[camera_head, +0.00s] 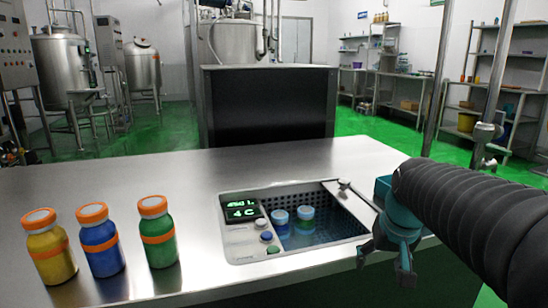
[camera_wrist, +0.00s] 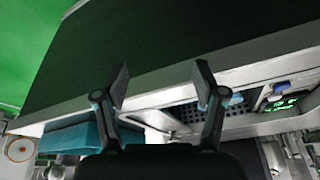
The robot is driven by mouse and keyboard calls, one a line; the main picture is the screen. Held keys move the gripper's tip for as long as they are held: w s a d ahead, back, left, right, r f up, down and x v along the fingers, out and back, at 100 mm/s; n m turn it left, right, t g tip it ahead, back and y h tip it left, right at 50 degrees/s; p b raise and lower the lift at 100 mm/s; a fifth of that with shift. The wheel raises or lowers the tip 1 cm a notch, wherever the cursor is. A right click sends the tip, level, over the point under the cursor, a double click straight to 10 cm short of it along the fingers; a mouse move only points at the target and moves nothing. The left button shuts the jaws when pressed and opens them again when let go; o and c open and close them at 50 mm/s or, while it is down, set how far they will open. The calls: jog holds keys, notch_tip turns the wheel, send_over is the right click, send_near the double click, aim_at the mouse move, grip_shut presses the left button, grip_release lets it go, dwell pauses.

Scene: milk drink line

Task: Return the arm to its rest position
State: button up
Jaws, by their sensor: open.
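My gripper (camera_head: 383,264) hangs at the right edge of the steel table, just right of the sunken cooling basin. In the wrist view its two fingers (camera_wrist: 162,84) stand well apart with nothing between them. My dark ribbed arm reaches in from the right in the head view. The basin (camera_head: 262,257) has a perforated wall and holds two small containers, a blue one (camera_head: 280,224) and a blue-green one (camera_head: 304,220). The wrist view shows the table edge and part of the basin at an angle.
Three bottles with orange caps stand at the table's left: yellow (camera_head: 50,252), blue (camera_head: 102,248) and green (camera_head: 158,240). A control panel (camera_head: 247,231) with a lit "4 C" display flanks the basin. A dark machine (camera_head: 268,108) stands behind the table. The table's middle (camera_head: 200,185) is clear.

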jog(key=s+a+f+t, duration=0.1)
jog(key=s+a+f, duration=0.1)
jog(key=s, duration=0.5)
jog(key=s+a+f+n, duration=0.1)
jog(key=s+a+f, duration=0.1)
jog(key=s, duration=0.6)
jog(key=shift+s+a+t, duration=0.2)
jog(key=shift+a+t, duration=0.2)
jog(key=shift+a, duration=0.45)
